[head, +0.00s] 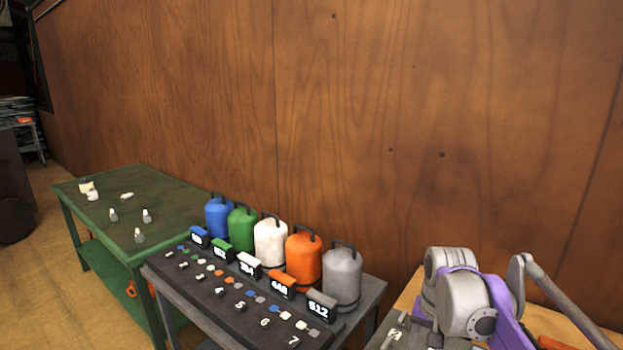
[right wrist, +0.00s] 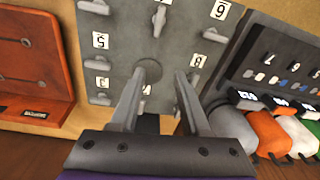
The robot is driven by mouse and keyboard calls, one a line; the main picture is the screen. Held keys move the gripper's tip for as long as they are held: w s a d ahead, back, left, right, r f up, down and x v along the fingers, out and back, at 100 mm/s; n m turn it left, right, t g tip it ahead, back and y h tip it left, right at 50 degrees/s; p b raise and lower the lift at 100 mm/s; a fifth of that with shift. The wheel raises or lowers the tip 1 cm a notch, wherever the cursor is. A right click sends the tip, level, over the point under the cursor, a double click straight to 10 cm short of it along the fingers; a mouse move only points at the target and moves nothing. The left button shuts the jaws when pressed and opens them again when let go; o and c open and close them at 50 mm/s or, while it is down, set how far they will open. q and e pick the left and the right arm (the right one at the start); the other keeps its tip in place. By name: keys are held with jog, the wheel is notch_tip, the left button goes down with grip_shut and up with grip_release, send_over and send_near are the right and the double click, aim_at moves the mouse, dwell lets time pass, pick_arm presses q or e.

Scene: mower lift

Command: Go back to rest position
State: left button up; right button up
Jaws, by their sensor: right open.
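My right arm, grey and purple, shows at the lower right of the head view, its gripper hidden there behind the arm and the frame edge. In the right wrist view my right gripper (right wrist: 168,80) is open, its two grey fingers apart with nothing held between them. The fingers are over or in front of a grey panel (right wrist: 128,45) with numbered labels and several grey levers or switches. One small round part of the panel shows between the fingertips. My left gripper is not in either view.
A dark table (head: 160,273) holds a numbered board and blue, green, white, orange and grey canisters (head: 342,277). A green table (head: 80,200) with small bottles stands to the left. An orange board (right wrist: 35,60) lies beside the panel. A wooden wall (head: 400,120) closes the back.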

jog(key=s+a+f+n+t, duration=0.2)
jog(key=s+f, duration=0.4)
jog(key=s, duration=0.5)
jog(key=s+a+f+n+t, duration=0.2)
jog(key=s+f, duration=0.5)
jog(key=s, duration=0.4)
jog(key=shift+a+n, duration=0.7)
jog(key=shift+n, duration=0.2)
jog(key=shift+f, duration=0.1)
jog(key=shift+d, duration=0.1)
